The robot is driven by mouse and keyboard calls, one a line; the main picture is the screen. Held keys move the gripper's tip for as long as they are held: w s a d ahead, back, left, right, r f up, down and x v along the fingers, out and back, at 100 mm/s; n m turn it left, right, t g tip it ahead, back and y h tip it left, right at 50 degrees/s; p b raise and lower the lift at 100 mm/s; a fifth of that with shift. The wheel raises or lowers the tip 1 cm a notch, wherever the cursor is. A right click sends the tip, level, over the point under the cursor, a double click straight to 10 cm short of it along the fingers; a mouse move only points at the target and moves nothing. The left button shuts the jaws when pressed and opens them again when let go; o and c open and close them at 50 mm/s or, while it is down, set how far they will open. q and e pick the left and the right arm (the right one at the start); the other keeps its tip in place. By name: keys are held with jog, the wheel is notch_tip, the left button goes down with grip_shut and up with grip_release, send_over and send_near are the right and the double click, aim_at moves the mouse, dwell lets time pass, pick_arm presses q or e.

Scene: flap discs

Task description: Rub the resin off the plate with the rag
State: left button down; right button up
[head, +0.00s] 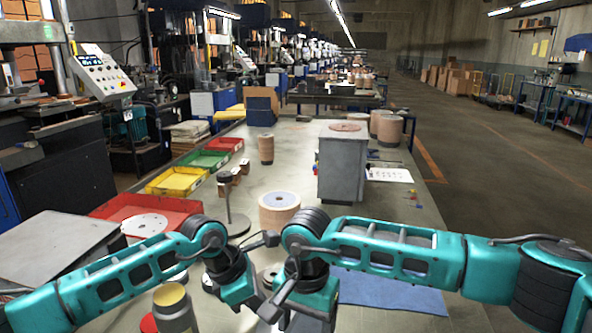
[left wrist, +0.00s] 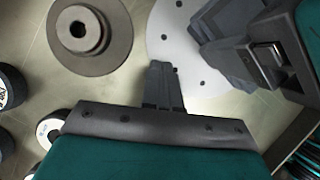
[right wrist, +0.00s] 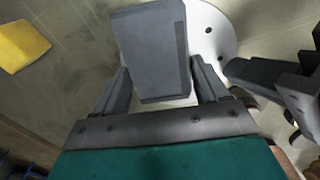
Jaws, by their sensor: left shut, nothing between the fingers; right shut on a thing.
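A pale round plate with small holes (left wrist: 185,60) lies under both grippers; it also shows in the right wrist view (right wrist: 218,35). My left gripper (left wrist: 162,68) is shut and empty, its tips over the plate's edge in that view. My right gripper (right wrist: 158,68) is shut on a grey block-shaped thing (right wrist: 150,45), held over or by the plate; I cannot tell whether it touches. A yellow flat piece (right wrist: 22,45) lies apart on the table; I cannot tell whether it is the rag. No resin can be made out. In the head view my arms hide most of this spot.
A stepped grey disc (left wrist: 80,35) sits beside the plate. A blue mat (head: 395,292) lies under my right arm. A yellow-topped can (head: 173,310) stands front left. A red tray (head: 120,205), a tan cylinder (head: 279,212) and a grey box (head: 342,165) stand farther back.

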jog(key=shift+s, duration=0.35)
jog(key=shift+w+d+f, duration=0.1)
jog(key=shift+w+d, duration=0.1)
jog(key=shift+w, duration=0.8)
jog(key=shift+w+d, duration=0.15)
jog(key=shift+w, duration=0.85)
jog(key=shift+w+d, duration=0.15)
jog(key=shift+w, duration=0.65)
jog(key=shift+w+d, duration=0.15)
jog(key=shift+w, duration=0.65)
notch_tip(320, 180, up, 7)
jog(key=shift+r, duration=0.2)
